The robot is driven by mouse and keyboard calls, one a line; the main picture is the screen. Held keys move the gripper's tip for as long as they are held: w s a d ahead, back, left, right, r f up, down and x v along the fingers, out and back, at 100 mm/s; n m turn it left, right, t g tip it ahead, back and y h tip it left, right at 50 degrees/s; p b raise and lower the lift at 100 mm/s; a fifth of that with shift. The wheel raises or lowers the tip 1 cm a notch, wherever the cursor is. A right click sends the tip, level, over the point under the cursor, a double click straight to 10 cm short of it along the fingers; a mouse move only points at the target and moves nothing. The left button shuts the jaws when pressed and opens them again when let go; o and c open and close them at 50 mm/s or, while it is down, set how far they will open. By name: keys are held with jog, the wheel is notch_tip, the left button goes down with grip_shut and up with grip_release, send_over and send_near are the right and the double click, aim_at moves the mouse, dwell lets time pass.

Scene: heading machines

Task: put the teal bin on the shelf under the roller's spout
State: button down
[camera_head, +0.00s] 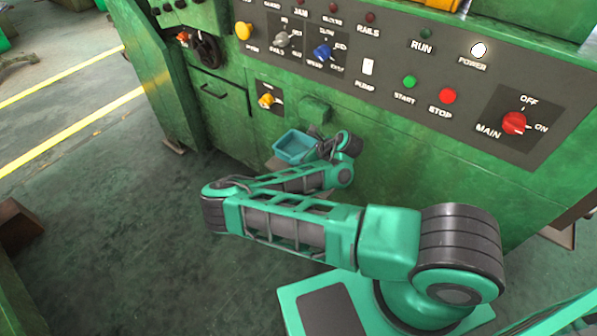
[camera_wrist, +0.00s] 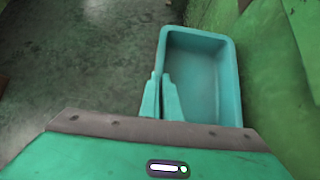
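The teal bin (camera_head: 296,147) is an open, empty tray against the green machine's front, below a green block that looks like the spout (camera_head: 314,108). A small brownish ledge, probably the shelf (camera_head: 273,163), shows at the bin's lower left. I cannot tell whether the bin rests on it. In the wrist view the bin (camera_wrist: 202,75) is upright, and its left wall runs between the fingertips of my gripper (camera_wrist: 162,78). The fingers are close together on that wall. In the head view my wrist hides the bin's right end.
The control panel (camera_head: 385,83) with knobs and buttons is above. A yellow knob (camera_head: 266,100) sits left of the spout. The machine wall is close behind the bin. Open floor (camera_head: 120,220) lies to the left, with yellow lines farther off.

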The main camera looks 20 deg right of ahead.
jog(key=shift+d+f, duration=0.15)
jog(key=shift+f, duration=1.7)
jog(key=shift+w+d+f, duration=0.1)
jog(key=shift+f, duration=0.75)
jog(key=shift+w+d+f, duration=0.1)
jog(key=shift+f, duration=0.7)
jog(key=c, duration=2)
grip_release()
jog(key=shift+f, duration=0.1)
